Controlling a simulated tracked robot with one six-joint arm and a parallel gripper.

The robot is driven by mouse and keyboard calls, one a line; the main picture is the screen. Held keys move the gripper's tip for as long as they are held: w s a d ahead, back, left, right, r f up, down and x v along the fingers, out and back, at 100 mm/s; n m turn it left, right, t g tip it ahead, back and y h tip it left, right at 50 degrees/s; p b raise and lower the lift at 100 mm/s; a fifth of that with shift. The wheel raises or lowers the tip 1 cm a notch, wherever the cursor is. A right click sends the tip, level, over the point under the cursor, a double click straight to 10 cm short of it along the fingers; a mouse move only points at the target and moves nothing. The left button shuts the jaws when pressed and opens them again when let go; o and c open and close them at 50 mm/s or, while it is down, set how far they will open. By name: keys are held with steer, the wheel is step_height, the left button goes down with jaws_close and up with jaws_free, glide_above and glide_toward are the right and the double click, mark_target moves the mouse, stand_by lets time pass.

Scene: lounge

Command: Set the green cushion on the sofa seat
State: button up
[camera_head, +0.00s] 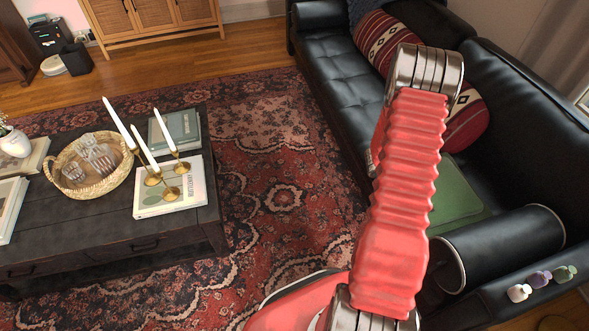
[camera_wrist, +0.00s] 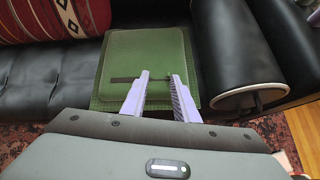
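The green cushion (camera_wrist: 122,60) is a flat, rounded square with a dark strip across it. In the wrist view it lies on a slightly larger, darker green textured piece (camera_wrist: 97,93) on the black sofa seat (camera_wrist: 55,87). In the head view the green cushion (camera_head: 455,188) is partly hidden behind my red arm. My gripper (camera_wrist: 159,75) is open, its two pale purple fingers apart over the cushion's near part with nothing seen held between them. I cannot tell whether the fingertips touch the cushion. The gripper is hidden in the head view.
Red striped pillows (camera_head: 466,122) lean on the sofa back. A low dark table (camera_head: 105,240) holds candles, books and a basket (camera_head: 70,160). Patterned rug (camera_head: 285,195) lies between.

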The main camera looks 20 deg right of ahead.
steer(key=w+a+r+m, duration=0.1)
steer(key=a+r+m, duration=0.2)
steer(key=a+r, duration=0.45)
steer(key=w+a+r+m+t+y, duration=0.1)
steer(key=w+a+r+m, duration=0.2)
steer(key=r, duration=0.7)
steer(key=a+r+m, duration=0.2)
steer(key=a+r, duration=0.5)
steer(key=r, duration=0.1)
steer(key=s+a+r+m+t+y, duration=0.2)
steer(key=s+a+r+y, duration=0.1)
steer(key=a, duration=0.8)
steer(key=s+a+r+m+t+y, duration=0.2)
steer(key=a+r, duration=0.4)
steer(key=a, duration=0.5)
steer(key=s+a+r+m+t+y, duration=0.2)
steer(key=s+a+r+y, duration=0.1)
steer(key=a, duration=0.8)
steer(key=shift+s+a+r+y, duration=0.25)
steer(key=shift+s+r+y, duration=0.15)
steer(key=shift+s+r, duration=0.3)
steer(key=shift+d, duration=0.15)
